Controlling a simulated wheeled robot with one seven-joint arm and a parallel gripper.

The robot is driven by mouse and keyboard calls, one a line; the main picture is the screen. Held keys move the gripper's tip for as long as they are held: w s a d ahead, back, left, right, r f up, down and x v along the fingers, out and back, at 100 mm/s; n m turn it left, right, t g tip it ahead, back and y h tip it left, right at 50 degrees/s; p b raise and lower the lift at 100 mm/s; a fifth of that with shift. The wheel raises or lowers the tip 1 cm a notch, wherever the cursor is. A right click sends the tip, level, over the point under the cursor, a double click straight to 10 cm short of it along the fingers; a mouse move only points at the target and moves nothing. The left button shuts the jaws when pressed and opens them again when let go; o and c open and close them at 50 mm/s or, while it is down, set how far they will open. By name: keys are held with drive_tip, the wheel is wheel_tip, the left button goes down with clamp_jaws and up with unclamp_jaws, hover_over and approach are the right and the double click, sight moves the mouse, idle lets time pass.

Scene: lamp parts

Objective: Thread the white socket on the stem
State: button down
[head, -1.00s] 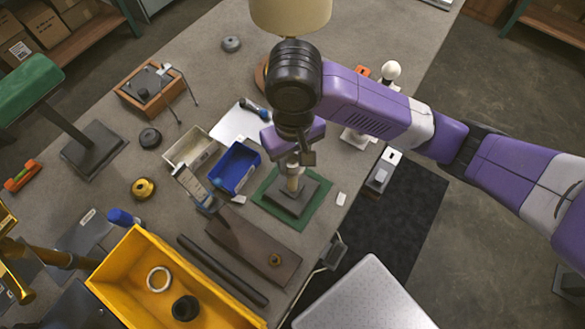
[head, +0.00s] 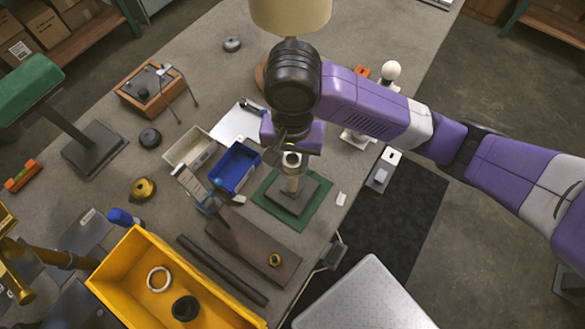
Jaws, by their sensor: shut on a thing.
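The stem (head: 293,183) stands upright on a dark square base (head: 302,197), which rests on a green mat (head: 314,217). My gripper (head: 292,153) is over the stem, pointing down and shut on the socket. The wrist and purple gripper body hide the fingertips in part. I cannot tell how far the socket sits on the thread.
A blue bin (head: 236,168) and a pale bin (head: 190,146) stand left of the mat. A brown board (head: 250,250) and a dark rod (head: 220,270) lie in front. A yellow crate (head: 140,255) is at lower left. A lamp with a beige shade (head: 290,14) stands behind.

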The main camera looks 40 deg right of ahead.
drive_tip(key=shift+s+a+f+m, duration=0.15)
drive_tip(key=shift+f+m, duration=0.25)
drive_tip(key=shift+f, duration=0.05)
drive_tip(key=m, duration=0.2)
drive_tip(key=shift+m, duration=0.4)
drive_tip(key=m, duration=0.4)
drive_tip(key=shift+m, duration=0.3)
drive_tip(key=c, duration=0.8)
unclamp_jaws()
drive_tip(key=shift+m, duration=0.3)
drive_tip(key=shift+c, duration=0.2)
wheel_tip(320, 180, up, 8)
drive_tip(key=shift+w+r, duration=0.2)
drive_tip(key=shift+r, duration=0.05)
